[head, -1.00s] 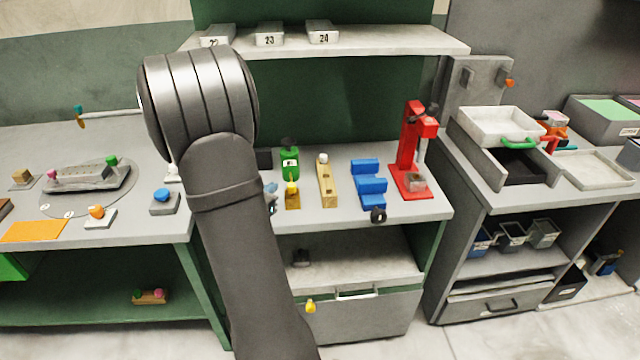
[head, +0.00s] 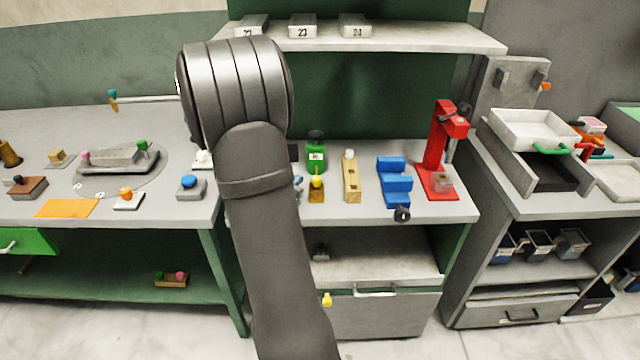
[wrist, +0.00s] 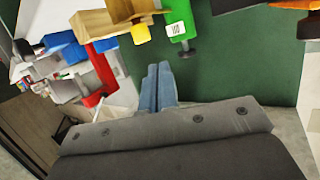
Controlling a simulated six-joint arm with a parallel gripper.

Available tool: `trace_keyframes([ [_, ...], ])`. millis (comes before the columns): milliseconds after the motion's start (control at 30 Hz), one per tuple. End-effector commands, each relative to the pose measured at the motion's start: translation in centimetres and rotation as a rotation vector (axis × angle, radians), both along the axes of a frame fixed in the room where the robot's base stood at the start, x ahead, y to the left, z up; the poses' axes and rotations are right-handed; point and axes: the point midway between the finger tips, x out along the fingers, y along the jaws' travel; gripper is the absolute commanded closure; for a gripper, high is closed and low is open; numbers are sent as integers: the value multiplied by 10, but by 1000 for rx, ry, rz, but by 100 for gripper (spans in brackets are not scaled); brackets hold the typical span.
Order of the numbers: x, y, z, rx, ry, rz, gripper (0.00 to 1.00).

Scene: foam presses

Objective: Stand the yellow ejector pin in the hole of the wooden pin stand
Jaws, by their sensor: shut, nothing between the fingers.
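The yellow ejector pin (head: 317,182) appears upright in a small brownish block, which looks like the wooden pin stand (head: 316,196), on the grey bench. The hole itself is hidden. In the wrist view the pin's yellow head (wrist: 140,34) shows against the stand (wrist: 128,9). My gripper (wrist: 160,72) is shut and empty, its blue-grey fingers pressed together, apart from the pin. In the head view my gripper (head: 298,185) is mostly hidden behind my arm, just left of the stand.
To the right are a longer wooden block (head: 351,182), blue steps (head: 393,180) and a red press (head: 437,165). A yellow knob (head: 327,299) shows below the bench. A shelf (head: 390,40) overhangs the back.

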Motion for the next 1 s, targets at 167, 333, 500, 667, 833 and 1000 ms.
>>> trace_keyframes([
  [167,0,0,0,0,0,0,100],
  [333,0,0,0,0,0,0,100],
  [500,0,0,0,0,0,0,88],
  [667,0,0,0,0,0,0,57],
  [833,0,0,0,0,0,0,52],
  [1000,3,2,0,14,-2,6,52],
])
